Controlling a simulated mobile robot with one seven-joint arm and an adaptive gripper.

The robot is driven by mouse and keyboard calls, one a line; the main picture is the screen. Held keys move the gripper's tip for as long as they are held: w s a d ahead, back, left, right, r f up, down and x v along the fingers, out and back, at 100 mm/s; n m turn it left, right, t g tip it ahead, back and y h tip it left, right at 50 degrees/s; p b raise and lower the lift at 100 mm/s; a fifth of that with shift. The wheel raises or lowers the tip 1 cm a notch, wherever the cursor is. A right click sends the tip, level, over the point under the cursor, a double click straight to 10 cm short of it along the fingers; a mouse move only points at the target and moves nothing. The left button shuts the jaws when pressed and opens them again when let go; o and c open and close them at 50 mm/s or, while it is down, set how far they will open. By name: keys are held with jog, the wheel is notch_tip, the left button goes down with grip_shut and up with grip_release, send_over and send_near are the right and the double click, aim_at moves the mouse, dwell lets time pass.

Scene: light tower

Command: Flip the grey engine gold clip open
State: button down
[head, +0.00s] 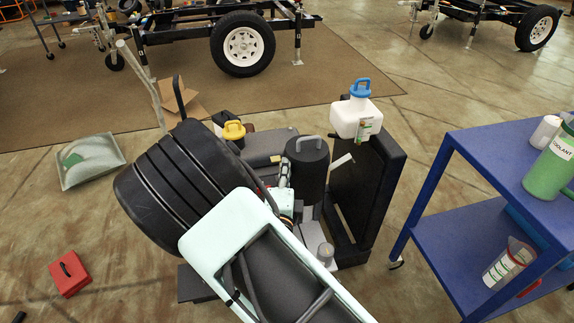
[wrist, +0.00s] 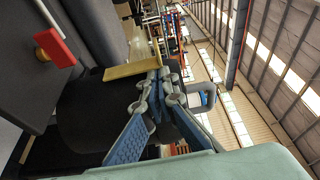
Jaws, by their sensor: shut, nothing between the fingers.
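The grey engine shows in the head view as a block with a dark upright cylinder (head: 305,165) and a grey handle on top. In the wrist view, a flat gold clip (wrist: 130,70) lies across the top of a dark rounded engine part (wrist: 85,115).
A white jug with a blue cap (head: 357,112) stands on the black radiator panel (head: 370,185). A yellow cap (head: 233,130) sits behind my arm. A red part (wrist: 55,47) shows in the wrist view. A blue cart (head: 455,235) stands right; a red box (head: 68,273) lies on open floor left.

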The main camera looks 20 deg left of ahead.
jog(key=a+n+y+p, duration=0.1)
jog(key=n+p, duration=0.1)
jog(key=n, duration=0.1)
jog(key=s+a+f+n+t+p, duration=0.1)
jog(key=n+p, duration=0.1)
jog(key=n, duration=0.1)
jog(key=s+a+n+y+p, duration=0.1)
jog(key=a+n+p, duration=0.1)
jog(key=n, duration=0.1)
jog(key=shift+s+f+t+y, duration=0.15)
jog(key=shift+s+t+y, duration=0.15)
jog(key=shift+t, duration=0.1)
jog(key=n, duration=0.1)
jog(key=f+n, duration=0.1)
jog(key=a+n+y, duration=0.1)
jog(key=shift+s+a+f+n, duration=0.15)
jog(key=shift+s+n, duration=0.1)
jog(key=shift+n, duration=0.15)
